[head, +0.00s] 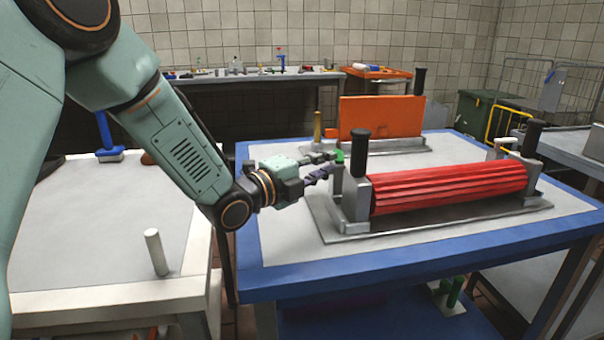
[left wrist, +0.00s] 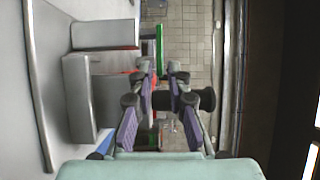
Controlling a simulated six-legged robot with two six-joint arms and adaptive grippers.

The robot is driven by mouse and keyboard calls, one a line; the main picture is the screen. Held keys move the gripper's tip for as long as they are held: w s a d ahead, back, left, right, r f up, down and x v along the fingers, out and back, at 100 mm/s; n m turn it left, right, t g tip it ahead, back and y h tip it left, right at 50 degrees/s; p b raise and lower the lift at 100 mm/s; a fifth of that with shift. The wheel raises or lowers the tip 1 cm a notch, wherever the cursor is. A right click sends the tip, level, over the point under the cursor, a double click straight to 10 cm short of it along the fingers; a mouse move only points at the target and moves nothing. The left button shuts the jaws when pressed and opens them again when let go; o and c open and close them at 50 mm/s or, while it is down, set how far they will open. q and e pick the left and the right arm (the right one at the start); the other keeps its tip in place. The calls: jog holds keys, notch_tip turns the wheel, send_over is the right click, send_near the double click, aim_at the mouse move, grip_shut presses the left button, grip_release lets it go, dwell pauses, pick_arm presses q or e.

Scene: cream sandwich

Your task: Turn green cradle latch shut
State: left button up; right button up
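The red fluted roller (head: 450,187) lies in a grey metal cradle (head: 352,205) on the blue-edged table. The green latch (head: 340,157) shows as a small piece at the cradle's left end, partly hidden by my gripper. A green bar (left wrist: 159,45), seemingly this latch, appears just beyond the fingertips in the left wrist view. My left gripper (head: 331,163) is at the latch, its fingers apart with a narrow gap (left wrist: 160,72). I cannot tell whether they touch it. A black-topped post (head: 359,145) stands beside the fingers; a black knob (left wrist: 205,99) shows behind them. My right gripper is not in view.
A second stand with an orange panel (head: 380,118) is behind the cradle. Another black-topped post (head: 531,138) rises at the cradle's right end. A white table (head: 90,215) with a short peg (head: 156,252) is at left. The blue table's front left is clear.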

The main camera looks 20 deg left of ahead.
pick_arm(q)
jog(key=v, duration=0.7)
jog(key=shift+s, duration=0.2)
jog(key=shift+o, duration=0.3)
jog(key=shift+a, duration=0.1)
